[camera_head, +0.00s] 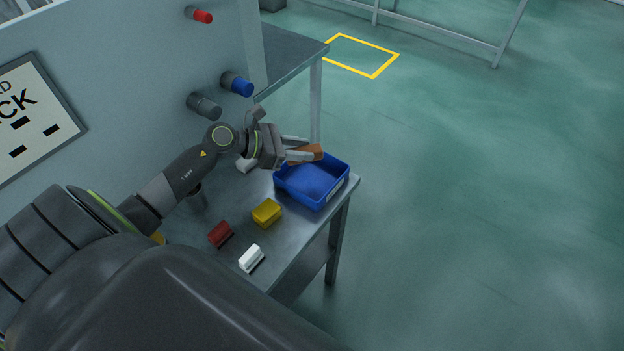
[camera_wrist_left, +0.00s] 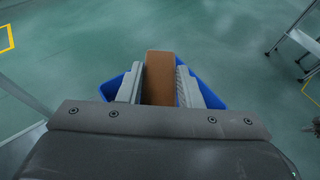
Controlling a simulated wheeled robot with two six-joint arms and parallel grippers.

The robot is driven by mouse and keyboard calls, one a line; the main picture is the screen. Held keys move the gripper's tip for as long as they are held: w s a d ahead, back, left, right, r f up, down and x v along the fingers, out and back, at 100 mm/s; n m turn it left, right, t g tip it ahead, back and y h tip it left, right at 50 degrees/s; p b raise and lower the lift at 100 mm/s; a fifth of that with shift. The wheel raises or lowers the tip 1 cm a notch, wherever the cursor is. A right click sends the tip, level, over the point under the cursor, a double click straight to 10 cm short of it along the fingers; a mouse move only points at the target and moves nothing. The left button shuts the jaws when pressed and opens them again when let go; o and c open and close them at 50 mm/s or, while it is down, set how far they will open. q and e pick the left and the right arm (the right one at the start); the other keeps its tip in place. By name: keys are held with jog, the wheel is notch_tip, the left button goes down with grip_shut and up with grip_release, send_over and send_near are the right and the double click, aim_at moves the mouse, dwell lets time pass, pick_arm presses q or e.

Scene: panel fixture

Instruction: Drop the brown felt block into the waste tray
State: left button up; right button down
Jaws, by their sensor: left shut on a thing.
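The brown felt block (camera_head: 306,153) is held between the fingers of my left gripper (camera_head: 298,150), which is shut on it. In the left wrist view the block (camera_wrist_left: 160,78) stands out between the two fingers (camera_wrist_left: 158,88). The blue waste tray (camera_head: 318,190) sits at the right end of the table. The block is above the tray's far left side in the head view. The tray also shows behind the fingers in the left wrist view (camera_wrist_left: 113,84); the fingers and block hide most of it there. My right gripper is not in view.
A yellow block (camera_head: 267,212), a dark red block (camera_head: 221,234) and a white block (camera_head: 251,258) lie on the grey table (camera_head: 281,246) in front of the tray. A panel (camera_head: 120,70) with red (camera_head: 202,16), blue (camera_head: 238,84) and grey (camera_head: 204,105) knobs stands behind my left arm.

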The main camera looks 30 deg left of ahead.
pick_arm(q)
notch_tip(320, 180, down, 5)
jog(key=shift+r+b, duration=0.2)
jog(key=shift+b, duration=1.05)
jog(key=o, duration=1.1)
jog(key=shift+c, duration=0.2)
jog(key=shift+r, duration=0.1)
notch_tip(320, 180, up, 10)
jog(key=shift+f+b, duration=0.1)
jog(key=shift+b, duration=0.3)
